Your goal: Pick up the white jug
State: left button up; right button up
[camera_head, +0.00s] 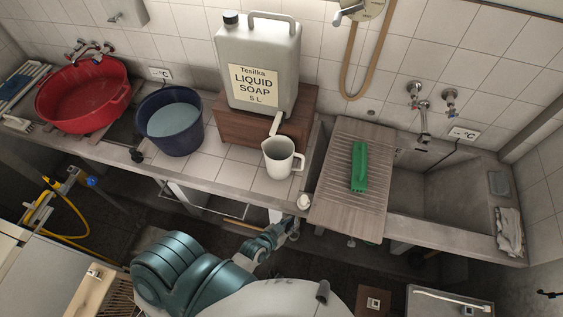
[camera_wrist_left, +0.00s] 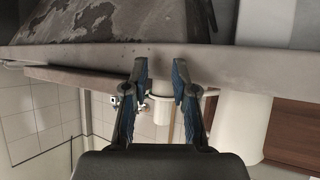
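The white jug (camera_head: 278,160) stands upright on the tiled counter, in front of the wooden box, its handle toward the right. My left gripper (camera_head: 290,228) is below and in front of the jug, by the counter's front edge, apart from it. In the left wrist view, which looks upside down, my left gripper (camera_wrist_left: 160,72) has its two fingers spread with a gap between them. A white rounded body, apparently the jug (camera_wrist_left: 240,128), shows right of the fingers, outside the gap. My right gripper is not in view.
A large soap canister (camera_head: 262,65) stands on the wooden box (camera_head: 228,128). A blue bucket (camera_head: 172,140) and a red basin (camera_head: 80,105) stand to the left. A green object (camera_head: 359,166) lies on the ribbed board (camera_head: 340,195) at right. A small white item (camera_head: 304,201) sits near the counter edge.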

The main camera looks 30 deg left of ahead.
pick_arm(q)
jog(key=w+a+r+n+t+y, duration=0.1)
jog(key=w+a+r+t+y, duration=0.15)
jog(key=r, duration=0.35)
jog(key=w+a+r+n+t+y, duration=0.1)
jog(key=a+r+n+t, duration=0.1)
jog(key=a+r+t, duration=0.3)
jog(key=g, duration=0.1)
send_near(303, 159)
jog(key=w, duration=0.1)
jog(key=w+f, duration=0.1)
jog(key=w, duration=0.2)
jog(key=shift+w+f+p, duration=0.2)
jog(key=shift+f+p, duration=0.1)
jog(key=shift+f, duration=0.1)
jog(key=w, duration=0.6)
jog(key=shift+w+a+r, duration=0.1)
jog(key=shift+w+a, duration=0.1)
jog(key=shift+w, duration=0.05)
grip_shut()
